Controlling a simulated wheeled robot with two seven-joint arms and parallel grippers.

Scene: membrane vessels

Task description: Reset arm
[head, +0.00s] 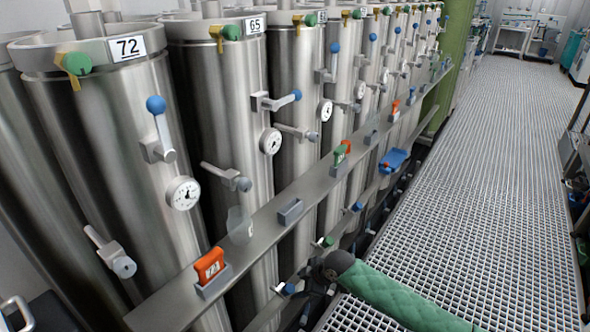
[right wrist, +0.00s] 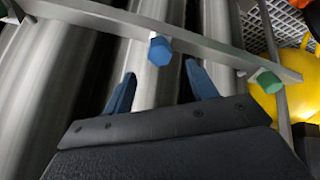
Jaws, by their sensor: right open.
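My right arm, in a green quilted sleeve, comes in from the bottom right of the head view. Its dark right gripper (head: 297,302) is low beside the row of steel vessels, below the long grey rail (head: 262,222). In the right wrist view its two blue fingers are spread apart with nothing between them. A blue knob (right wrist: 160,50) on a bar lies just beyond the fingertips, apart from them. My left gripper is not in view.
Steel vessels with valves and gauges line the left, the nearest labelled 72 (head: 128,48). The rail carries orange tags (head: 209,266) and green ones. A blue object (head: 394,160) sits at the rail's side. Grated floor (head: 480,180) at right is mostly clear. The wrist view shows a green knob (right wrist: 268,81) and yellow object (right wrist: 290,100).

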